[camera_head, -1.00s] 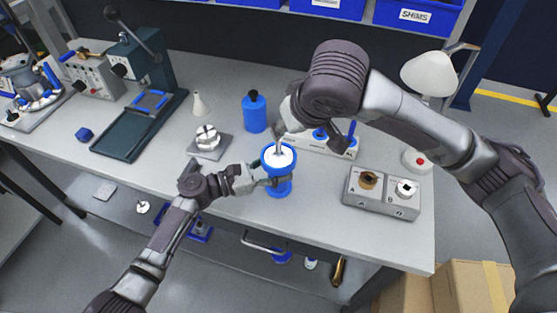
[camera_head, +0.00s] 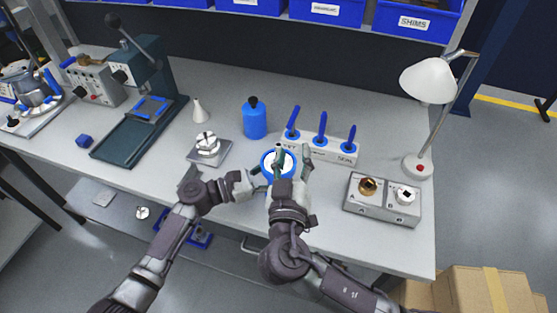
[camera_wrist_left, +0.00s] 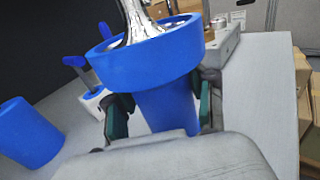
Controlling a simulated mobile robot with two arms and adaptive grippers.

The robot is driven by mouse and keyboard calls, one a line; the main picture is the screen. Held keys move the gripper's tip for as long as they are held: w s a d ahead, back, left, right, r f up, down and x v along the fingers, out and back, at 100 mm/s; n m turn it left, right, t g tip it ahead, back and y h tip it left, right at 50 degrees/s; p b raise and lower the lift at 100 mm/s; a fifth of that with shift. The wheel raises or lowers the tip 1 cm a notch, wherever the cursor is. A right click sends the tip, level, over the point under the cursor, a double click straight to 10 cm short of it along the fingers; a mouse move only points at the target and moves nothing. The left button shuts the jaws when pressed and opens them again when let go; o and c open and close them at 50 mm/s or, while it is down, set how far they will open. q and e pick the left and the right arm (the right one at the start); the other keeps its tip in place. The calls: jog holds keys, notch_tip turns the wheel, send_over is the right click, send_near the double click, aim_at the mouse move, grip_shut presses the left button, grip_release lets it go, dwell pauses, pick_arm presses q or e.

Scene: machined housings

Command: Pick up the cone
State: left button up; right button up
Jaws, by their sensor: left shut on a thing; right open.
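My left gripper (camera_head: 262,180) is shut around the stem of a blue flanged cup (camera_head: 266,161). The left wrist view shows its fingers (camera_wrist_left: 163,110) on both sides of the stem, below the wide rim (camera_wrist_left: 150,58). A shiny metal flared piece (camera_wrist_left: 145,28) rises from the cup there, narrowing upward; its top is cut off. My right gripper (camera_head: 293,153) is open over the cup in the head view and partly hides it. A small pale cone-shaped piece (camera_head: 199,112) stands apart at the back left of the bench.
Behind the cup are a blue bottle (camera_head: 255,120) and a white rack (camera_head: 335,152) with blue-handled tools. A grey block with fittings (camera_head: 382,202) and a lamp (camera_head: 428,82) stand right. A square metal base (camera_head: 208,154) and green press (camera_head: 140,128) stand left.

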jog(key=s+a+f+m+y, duration=0.1)
jog(key=s+a+f+m, duration=0.25)
jog(key=s, duration=0.35)
jog(key=shift+w+d+r, duration=0.1)
jog(key=shift+w, duration=1.9)
jog(key=shift+w+d+r, duration=0.1)
jog(key=shift+w, duration=1.95)
jog(key=shift+w+d+r, duration=0.1)
jog(key=shift+w, duration=1.9)
grip_shut()
